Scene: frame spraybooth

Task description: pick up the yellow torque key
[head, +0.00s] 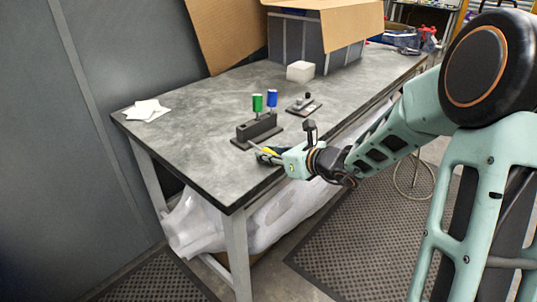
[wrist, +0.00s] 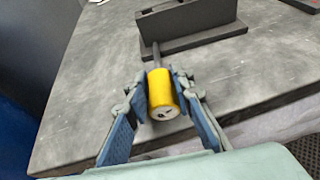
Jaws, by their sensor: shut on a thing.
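The yellow torque key (wrist: 161,92) has a yellow cylindrical handle and a thin dark shaft. In the wrist view it lies between the two fingers of my gripper (wrist: 160,88), which is shut on its handle. The shaft points away toward the dark holder block (wrist: 190,28). In the head view the yellow handle (head: 267,150) shows small at my gripper (head: 266,155), partly hidden by the fingers, just in front of the holder block (head: 258,129). I cannot tell whether the key touches the table.
A green-handled key (head: 257,103) and a blue-handled key (head: 272,98) stand in the holder. A small dark device (head: 305,105), a white block (head: 300,71) and an open box (head: 298,38) are behind. White papers (head: 147,111) lie at the left of the grey table (head: 195,130). The table's left part is mostly clear.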

